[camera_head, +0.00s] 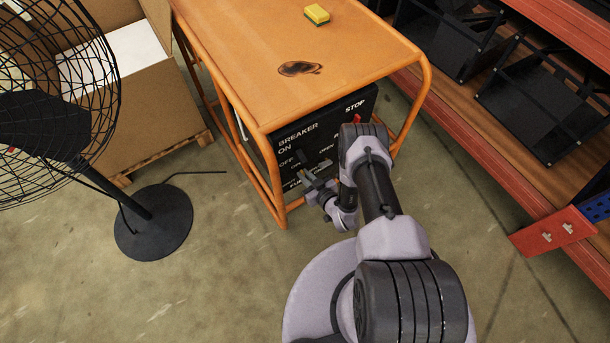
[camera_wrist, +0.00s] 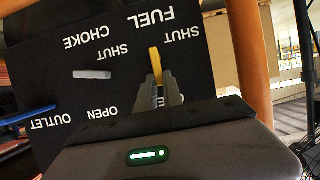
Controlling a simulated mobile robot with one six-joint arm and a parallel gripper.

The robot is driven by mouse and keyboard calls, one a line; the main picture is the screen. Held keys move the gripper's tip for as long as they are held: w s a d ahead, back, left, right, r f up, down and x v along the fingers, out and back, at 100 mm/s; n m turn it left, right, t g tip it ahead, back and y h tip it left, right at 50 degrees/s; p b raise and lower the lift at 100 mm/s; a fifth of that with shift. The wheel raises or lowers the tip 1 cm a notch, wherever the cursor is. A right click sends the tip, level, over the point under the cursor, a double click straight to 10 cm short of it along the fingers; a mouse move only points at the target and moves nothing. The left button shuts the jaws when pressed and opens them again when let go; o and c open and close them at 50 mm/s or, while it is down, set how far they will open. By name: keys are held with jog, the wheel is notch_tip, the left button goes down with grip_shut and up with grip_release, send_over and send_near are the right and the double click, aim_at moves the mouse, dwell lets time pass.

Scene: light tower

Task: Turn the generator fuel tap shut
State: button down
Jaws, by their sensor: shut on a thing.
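The generator (camera_head: 240,60) has an orange top and frame, with a black control panel (camera_wrist: 60,90) on its front. In the wrist view, which shows the lettering upside down, a yellow fuel tap lever (camera_wrist: 156,64) stands near the FUEL and SHUT labels. My gripper (camera_wrist: 158,88) is shut on this lever; its fingers hide the lower part and the pivot. In the head view my gripper (camera_head: 309,179) is at the lower part of the panel, and the tap cannot be made out there.
A grey choke lever (camera_wrist: 92,74) is beside the tap, and a blue part (camera_wrist: 28,115) is near the OUTLET label. A sponge (camera_head: 317,14) lies on the generator top. A black fan (camera_head: 150,215) stands left, near a cardboard box (camera_head: 140,110). A shelf rack (camera_head: 480,110) is right.

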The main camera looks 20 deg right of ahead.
aim_at(293, 174)
jog(key=shift+a+r, duration=0.1)
jog(key=a+n+h, duration=0.1)
jog(key=n, duration=0.1)
jog(key=a+f+n+t+h+p, duration=0.1)
jog(key=n, duration=0.1)
jog(key=a+n+t+h, duration=0.1)
jog(key=n+h, duration=0.1)
jog(key=shift+s+f+n+p, duration=0.3)
jog(key=shift+s+f+p, duration=0.1)
jog(key=shift+a+f+n+t+b, duration=0.2)
jog(key=shift+n+t+b, duration=0.3)
jog(key=shift+n+b, duration=0.45)
jog(key=shift+h, duration=0.4)
jog(key=shift+r, duration=0.1)
jog(key=c, duration=1.5)
grip_release()
jog(key=shift+s, duration=0.1)
